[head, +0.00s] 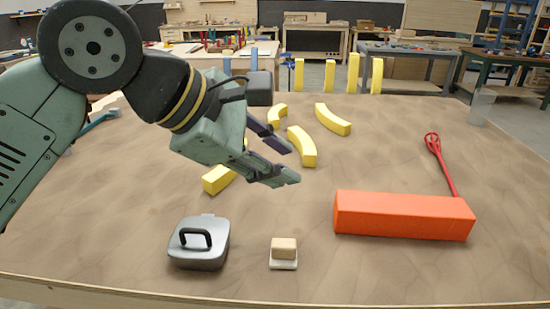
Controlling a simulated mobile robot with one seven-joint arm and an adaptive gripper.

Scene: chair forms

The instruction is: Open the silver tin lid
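The silver tin (197,256) sits at the front left of the table. Its grey lid (188,225) lies flat on top and looks closed, with a dark arched handle (195,238) standing up from it. My gripper (294,164) is in the air above the middle of the table, up and to the right of the tin and well apart from it. Its fingers are spread and nothing is between them. The far side of the tin is hidden.
A tan block on a white base (284,264) stands right of the tin. A long orange block (402,216) lies further right, with a red tool (440,164) behind it. Yellow curved pieces (302,146) lie behind my gripper. The front middle of the table is mostly clear.

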